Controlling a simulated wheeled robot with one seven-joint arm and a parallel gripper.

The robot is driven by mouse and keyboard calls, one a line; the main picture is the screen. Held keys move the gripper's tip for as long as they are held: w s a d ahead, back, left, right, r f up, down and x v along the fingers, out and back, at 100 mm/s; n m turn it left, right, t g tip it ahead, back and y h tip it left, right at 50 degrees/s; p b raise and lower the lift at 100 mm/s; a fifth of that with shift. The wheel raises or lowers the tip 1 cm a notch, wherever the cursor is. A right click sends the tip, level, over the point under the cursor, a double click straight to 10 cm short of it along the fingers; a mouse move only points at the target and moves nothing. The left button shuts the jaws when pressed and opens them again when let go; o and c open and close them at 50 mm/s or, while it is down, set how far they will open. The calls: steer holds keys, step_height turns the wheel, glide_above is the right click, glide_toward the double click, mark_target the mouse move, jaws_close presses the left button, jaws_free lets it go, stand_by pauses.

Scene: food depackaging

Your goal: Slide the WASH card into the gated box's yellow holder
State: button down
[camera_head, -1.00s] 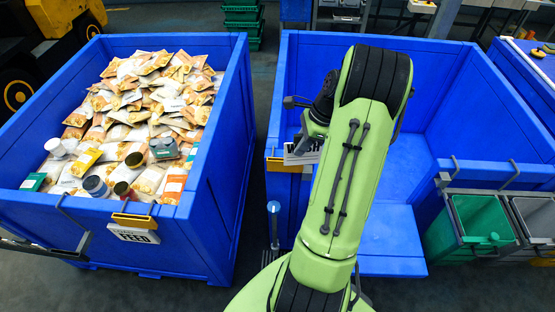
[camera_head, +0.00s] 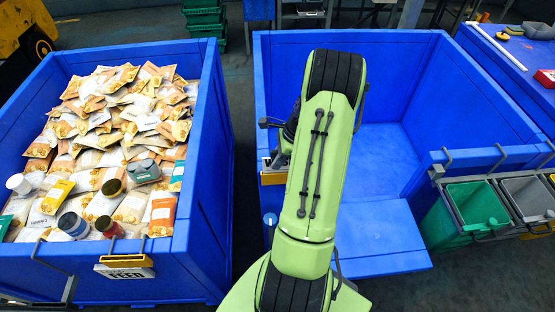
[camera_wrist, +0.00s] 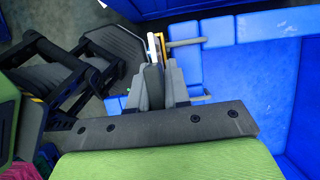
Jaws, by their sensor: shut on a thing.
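The gated box (camera_head: 262,100) is the large blue bin on the right, with its front gate panel (camera_head: 385,240) lowered. Its yellow holder (camera_head: 273,179) is on the front left wall and partly hidden by my arm. My gripper (camera_wrist: 157,80) is shut on the WASH card, which shows nearly edge-on as a pale strip (camera_wrist: 152,48) beyond the fingertips in the wrist view. In the head view the gripper and card are at the holder, largely behind my arm. I cannot tell how far the card sits in the holder.
A blue bin (camera_head: 215,110) on the left is full of food packets and jars. Its front has a yellow holder (camera_head: 140,261) with a FEED card (camera_head: 125,274). Green (camera_head: 480,208) and grey (camera_head: 530,195) small bins hang at right. The gated box looks empty.

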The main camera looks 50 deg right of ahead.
steer(key=shift+s, duration=0.1)
steer(key=shift+f+b, duration=0.3)
steer(key=shift+f, duration=0.25)
steer(key=c, duration=1.1)
jaws_free()
steer(key=shift+r, duration=0.1)
